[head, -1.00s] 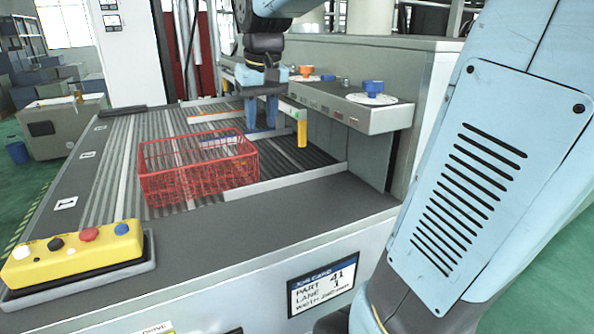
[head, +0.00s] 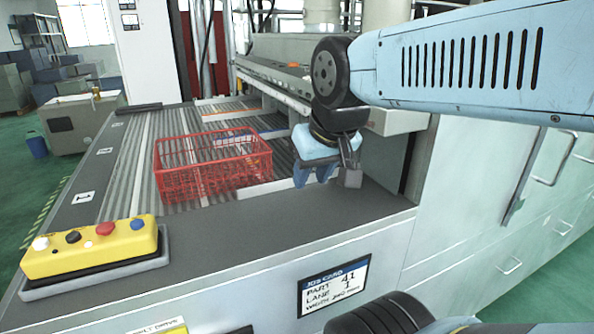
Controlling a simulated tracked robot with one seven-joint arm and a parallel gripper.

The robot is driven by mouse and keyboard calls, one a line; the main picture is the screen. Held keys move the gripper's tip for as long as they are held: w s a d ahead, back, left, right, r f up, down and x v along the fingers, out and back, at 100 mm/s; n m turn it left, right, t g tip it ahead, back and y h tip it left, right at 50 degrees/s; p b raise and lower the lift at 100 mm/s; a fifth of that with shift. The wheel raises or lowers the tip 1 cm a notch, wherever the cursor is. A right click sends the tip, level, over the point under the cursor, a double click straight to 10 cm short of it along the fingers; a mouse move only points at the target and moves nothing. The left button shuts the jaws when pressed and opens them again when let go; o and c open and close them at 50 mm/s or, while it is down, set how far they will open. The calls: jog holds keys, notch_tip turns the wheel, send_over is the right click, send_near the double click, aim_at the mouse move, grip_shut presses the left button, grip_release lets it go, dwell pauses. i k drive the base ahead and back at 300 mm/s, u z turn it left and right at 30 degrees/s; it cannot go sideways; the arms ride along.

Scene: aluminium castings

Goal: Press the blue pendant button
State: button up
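The yellow pendant (head: 92,258) lies in a dark tray at the front left corner of the bench. It carries white, black, red and blue buttons in a row. The blue button (head: 138,224) is the one at its right end. My gripper (head: 314,180) hangs pointing down over the front part of the bench, to the right of the red basket and well right of the pendant. Its blue fingers are partly seen, and I cannot tell how far apart they are. It is not touching the pendant.
A red wire basket (head: 212,168) stands on the ribbed belt between the pendant and my gripper. A job card (head: 334,286) is on the bench front. The dark front ledge (head: 260,217) is clear between pendant and gripper.

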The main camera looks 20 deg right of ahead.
aim_at(136, 224)
jog(key=k, duration=0.5)
jog(key=u, duration=0.75)
jog(key=k, duration=0.7)
jog(key=u, duration=0.3)
jog(key=i, duration=1)
jog(key=z, duration=0.25)
